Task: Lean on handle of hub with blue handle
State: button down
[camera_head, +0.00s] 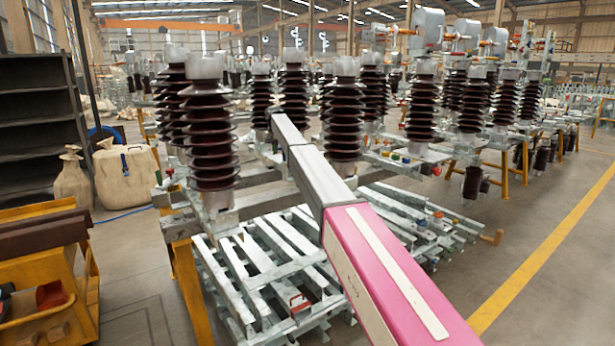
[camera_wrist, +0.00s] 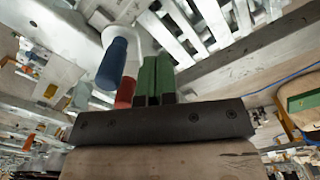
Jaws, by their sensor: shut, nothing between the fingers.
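In the wrist view, a hub (camera_wrist: 128,35) with a pale rounded body carries a blue handle (camera_wrist: 112,64). The handle is a short blue cylinder left of my gripper. My gripper (camera_wrist: 157,62) has two green fingers side by side, closed together with nothing held. A red handle (camera_wrist: 126,92) is close beside the left finger; I cannot tell whether they touch. The fingers are apart from the blue handle. In the head view, I cannot make out my gripper or the blue handle.
Stacked metal frames (camera_head: 285,255) and tall brown insulators (camera_head: 208,135) stand around my arm. A yellow cart (camera_head: 45,270) and a dark shelf (camera_head: 38,125) are at left, with tan sacks (camera_head: 127,175) nearby. Open floor with a yellow line (camera_head: 545,255) is at right.

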jog(key=shift+d, duration=0.25)
jog(key=shift+s+d, duration=0.15)
jog(key=shift+d, duration=0.5)
jog(key=shift+s+d, duration=0.15)
jog(key=shift+d, duration=0.5)
jog(key=shift+d, duration=0.1)
jog(key=shift+a, duration=0.2)
jog(key=shift+w+a, duration=0.2)
jog(key=shift+a, duration=0.65)
notch_tip(320, 180, up, 9)
send_over(282, 161)
jog(key=w+a, duration=0.1)
jog(key=a, duration=0.1)
jog(key=shift+a, duration=0.15)
dwell(0.4)
